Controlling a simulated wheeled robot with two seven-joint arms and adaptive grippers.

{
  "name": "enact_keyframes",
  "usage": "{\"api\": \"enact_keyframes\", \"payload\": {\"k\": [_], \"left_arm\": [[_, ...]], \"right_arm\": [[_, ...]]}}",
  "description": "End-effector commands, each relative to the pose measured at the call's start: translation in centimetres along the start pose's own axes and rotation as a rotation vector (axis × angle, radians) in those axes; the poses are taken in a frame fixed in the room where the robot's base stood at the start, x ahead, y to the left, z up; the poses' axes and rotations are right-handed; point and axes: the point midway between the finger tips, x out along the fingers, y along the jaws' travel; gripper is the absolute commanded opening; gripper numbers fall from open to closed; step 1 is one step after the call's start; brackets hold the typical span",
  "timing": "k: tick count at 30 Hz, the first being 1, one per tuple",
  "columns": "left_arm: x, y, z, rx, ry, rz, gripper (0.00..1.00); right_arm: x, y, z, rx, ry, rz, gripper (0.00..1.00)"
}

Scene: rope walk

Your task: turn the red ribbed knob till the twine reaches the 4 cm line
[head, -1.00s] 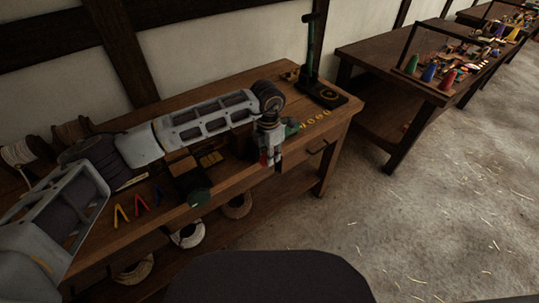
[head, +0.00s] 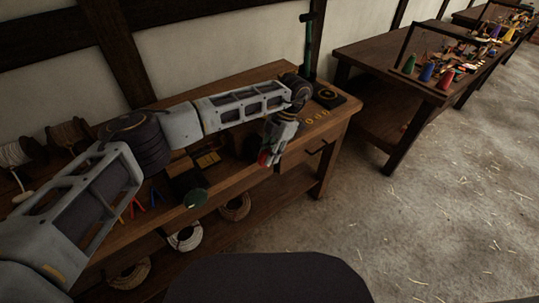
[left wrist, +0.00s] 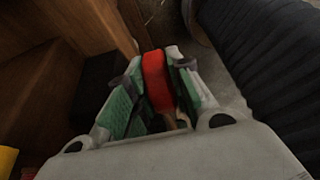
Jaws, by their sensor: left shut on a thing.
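My left gripper (head: 268,154) is at the front edge of the workbench (head: 330,128), tilted down and to the left. The red knob (head: 262,158) shows as a small patch at its fingertips. In the left wrist view the red knob (left wrist: 156,80) is held between the green-padded fingers of my left gripper (left wrist: 154,88), which are shut on it. Its ribs cannot be made out. The twine and the 4 cm line cannot be made out in either view. My right gripper is not in view.
A dark upright stand (head: 308,50) is at the bench's back right. Spools of cord (head: 70,133) stand at the left. Rope coils (head: 187,236) lie on the lower shelf. A green disc (head: 194,198) is at the front edge. Another table (head: 385,62) stands to the right, beyond open floor.

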Motion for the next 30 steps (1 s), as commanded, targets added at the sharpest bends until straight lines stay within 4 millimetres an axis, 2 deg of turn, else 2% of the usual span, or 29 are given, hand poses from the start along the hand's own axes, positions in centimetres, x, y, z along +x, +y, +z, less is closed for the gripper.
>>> {"api": "enact_keyframes", "payload": {"k": [9,24,30], "left_arm": [[0.0,0.0,0.2,-0.001,0.096,0.002,0.0],[0.1,0.0,0.3,0.0,0.205,0.001,0.0],[0.1,0.0,0.4,-0.001,0.221,0.002,0.0]], "right_arm": [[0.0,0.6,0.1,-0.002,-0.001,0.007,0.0],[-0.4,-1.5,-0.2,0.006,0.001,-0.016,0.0],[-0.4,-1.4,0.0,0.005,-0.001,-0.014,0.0]]}}
